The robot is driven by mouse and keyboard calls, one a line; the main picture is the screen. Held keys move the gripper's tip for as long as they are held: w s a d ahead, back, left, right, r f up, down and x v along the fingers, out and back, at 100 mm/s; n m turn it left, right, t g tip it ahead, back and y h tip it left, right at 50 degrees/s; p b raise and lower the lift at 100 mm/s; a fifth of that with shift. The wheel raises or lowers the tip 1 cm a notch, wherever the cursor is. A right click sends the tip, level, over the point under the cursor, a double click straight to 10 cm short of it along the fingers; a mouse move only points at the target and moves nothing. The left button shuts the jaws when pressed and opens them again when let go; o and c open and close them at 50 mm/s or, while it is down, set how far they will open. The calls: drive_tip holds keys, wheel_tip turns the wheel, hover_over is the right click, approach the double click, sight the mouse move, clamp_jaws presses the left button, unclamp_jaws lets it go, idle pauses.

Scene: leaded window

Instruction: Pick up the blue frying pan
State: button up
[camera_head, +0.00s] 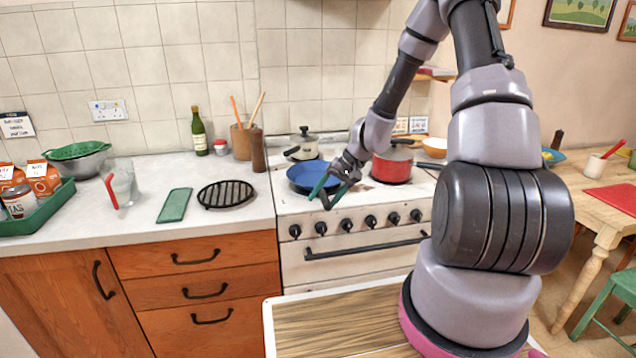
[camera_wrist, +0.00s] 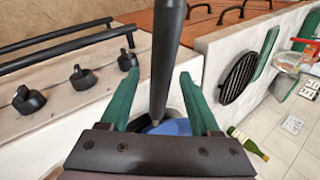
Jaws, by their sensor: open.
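The blue frying pan (camera_head: 300,176) sits on the front left of the white stove top, with its dark handle towards the stove's front edge. My gripper (camera_head: 329,192) is over the handle side of the pan, at the front of the stove. In the wrist view its two green fingers (camera_wrist: 159,77) are apart. The dark pan handle (camera_wrist: 165,55) runs between them in that view, and I cannot tell whether either finger touches it. Part of the blue pan (camera_wrist: 172,127) shows below, mostly hidden by the gripper body.
A red pot (camera_head: 392,165) and a lidded steel pot (camera_head: 304,147) stand on the other burners. Black knobs (camera_head: 346,223) and an oven rail (camera_head: 366,246) line the stove front. A black trivet (camera_head: 226,194) and a green board (camera_head: 174,205) lie on the left counter.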

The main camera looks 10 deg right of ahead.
clamp_jaws()
drive_tip(key=shift+w, duration=0.1)
idle(1.2)
